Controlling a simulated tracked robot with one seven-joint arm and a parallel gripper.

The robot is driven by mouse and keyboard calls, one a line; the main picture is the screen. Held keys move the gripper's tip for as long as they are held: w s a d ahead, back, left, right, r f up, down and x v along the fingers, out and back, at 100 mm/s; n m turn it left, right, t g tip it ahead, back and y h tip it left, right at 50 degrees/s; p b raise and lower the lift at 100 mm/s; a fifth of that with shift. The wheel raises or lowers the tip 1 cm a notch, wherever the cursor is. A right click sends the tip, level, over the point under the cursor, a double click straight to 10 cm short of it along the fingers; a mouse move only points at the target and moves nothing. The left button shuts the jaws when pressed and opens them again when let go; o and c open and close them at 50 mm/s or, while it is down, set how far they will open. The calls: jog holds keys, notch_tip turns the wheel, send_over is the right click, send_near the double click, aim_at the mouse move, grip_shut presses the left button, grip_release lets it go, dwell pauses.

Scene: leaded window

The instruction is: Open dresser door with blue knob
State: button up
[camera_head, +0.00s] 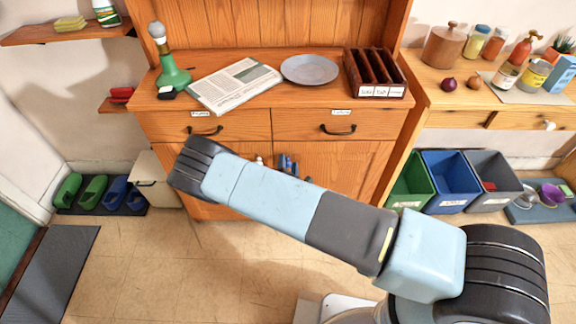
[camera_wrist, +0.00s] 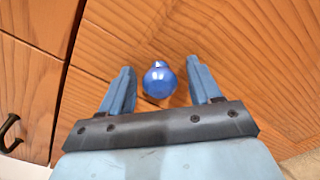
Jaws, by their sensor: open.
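The wooden dresser (camera_head: 240,125) stands at the back, with two drawers above its lower doors. In the wrist view, a round, shiny blue knob (camera_wrist: 160,82) sits on a wooden dresser door (camera_wrist: 240,60). My gripper (camera_wrist: 160,68) is open, with one blue finger on each side of the knob and a visible gap to each. I cannot tell how deep the knob sits between the fingers. The door looks shut. In the head view my arm crosses in front of the lower dresser and hides most of the gripper; small blue shapes show just above the arm.
A black drawer handle (camera_wrist: 8,132) shows at the left in the wrist view. A green bottle lamp (camera_head: 172,72), newspaper (camera_head: 235,84), plate (camera_head: 310,69) and divided rack (camera_head: 376,73) stand on the dresser top. Bins (camera_head: 450,180) are at the right. The floor in front is clear.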

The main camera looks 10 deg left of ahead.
jog(key=shift+c, duration=0.2)
grip_shut()
dwell(0.3)
